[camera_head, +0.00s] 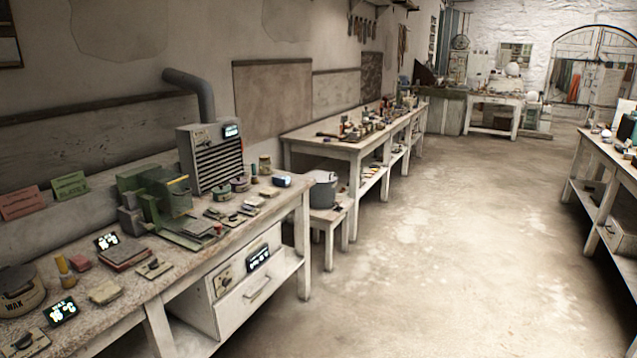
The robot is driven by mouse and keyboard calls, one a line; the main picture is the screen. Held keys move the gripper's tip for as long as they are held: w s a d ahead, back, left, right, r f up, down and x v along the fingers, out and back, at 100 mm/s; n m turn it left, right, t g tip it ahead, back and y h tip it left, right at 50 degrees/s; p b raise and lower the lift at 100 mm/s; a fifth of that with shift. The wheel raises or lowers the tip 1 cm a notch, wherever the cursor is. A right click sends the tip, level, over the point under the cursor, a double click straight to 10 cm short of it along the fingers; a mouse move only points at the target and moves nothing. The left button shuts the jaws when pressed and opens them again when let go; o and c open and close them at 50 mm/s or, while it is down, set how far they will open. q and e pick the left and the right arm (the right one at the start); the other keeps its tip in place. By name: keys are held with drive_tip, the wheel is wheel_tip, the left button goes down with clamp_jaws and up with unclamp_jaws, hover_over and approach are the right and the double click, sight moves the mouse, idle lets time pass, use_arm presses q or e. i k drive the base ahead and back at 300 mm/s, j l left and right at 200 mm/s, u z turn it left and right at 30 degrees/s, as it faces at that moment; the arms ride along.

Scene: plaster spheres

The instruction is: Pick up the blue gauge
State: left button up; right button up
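A small dark-blue item with a pale, bright face (282,181) lies near the far right end of the left workbench (183,258). It may be the blue gauge, but it is too small to be sure. Small jars and flat pieces lie close to its left. Neither of my grippers is in view.
The left bench also carries a green machine (168,205), a grey vented unit (209,155), lit displays and a WAX tin (18,290). A grey bucket (322,189) stands on a stool beyond. Another bench (610,165) is at right. The floor between (440,240) is clear.

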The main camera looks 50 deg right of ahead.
sight(281, 181)
drive_tip(key=z, duration=1.45)
drive_tip(key=i+z, duration=0.2)
drive_tip(key=i, duration=1.4)
drive_tip(key=l, duration=0.1)
